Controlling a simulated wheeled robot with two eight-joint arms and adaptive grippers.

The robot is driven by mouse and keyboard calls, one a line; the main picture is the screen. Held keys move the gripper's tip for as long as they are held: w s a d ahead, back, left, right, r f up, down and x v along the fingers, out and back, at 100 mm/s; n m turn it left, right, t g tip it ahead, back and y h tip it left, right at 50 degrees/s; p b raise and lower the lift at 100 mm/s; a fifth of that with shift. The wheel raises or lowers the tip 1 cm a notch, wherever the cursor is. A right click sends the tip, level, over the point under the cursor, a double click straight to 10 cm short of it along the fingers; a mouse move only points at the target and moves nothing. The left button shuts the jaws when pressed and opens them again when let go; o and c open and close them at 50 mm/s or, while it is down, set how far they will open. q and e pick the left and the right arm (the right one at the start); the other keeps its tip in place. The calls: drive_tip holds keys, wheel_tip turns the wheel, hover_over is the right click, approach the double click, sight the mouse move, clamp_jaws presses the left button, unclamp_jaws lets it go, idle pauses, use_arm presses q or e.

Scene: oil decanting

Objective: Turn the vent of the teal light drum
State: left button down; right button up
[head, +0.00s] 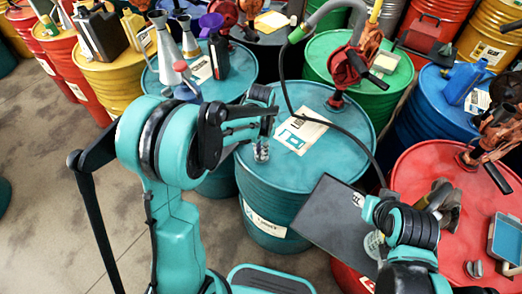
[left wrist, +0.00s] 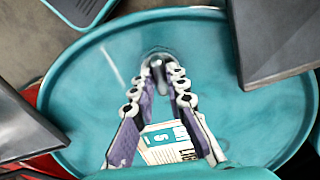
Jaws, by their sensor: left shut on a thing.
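The teal drum (head: 262,190) stands upright in the middle of the head view, with a paper label (head: 300,134) on its lid. My left gripper (head: 262,148) reaches over the lid's near left edge, pointing down. In the left wrist view its two fingers (left wrist: 158,80) converge and are shut on the small metal vent (left wrist: 156,64) in the teal lid (left wrist: 95,75). The fingers hide most of the vent, so its turn angle cannot be read. My right arm is at the lower right of the head view; its fingers cannot be made out.
A red drum (head: 408,160) with a pump and loose items stands to the right. A red hand pump (head: 345,70) with a black hose rises at the teal lid's back. A dark flat panel (head: 325,215) overlaps the teal drum's right front. Funnels (head: 165,45) stand on another teal drum behind.

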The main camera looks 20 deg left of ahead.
use_arm(q)
drive_tip(key=shift+m, duration=0.4)
drive_tip(key=c, duration=1.5)
unclamp_jaws()
drive_tip(key=shift+c, duration=0.2)
wheel_tip(320, 180, up, 12)
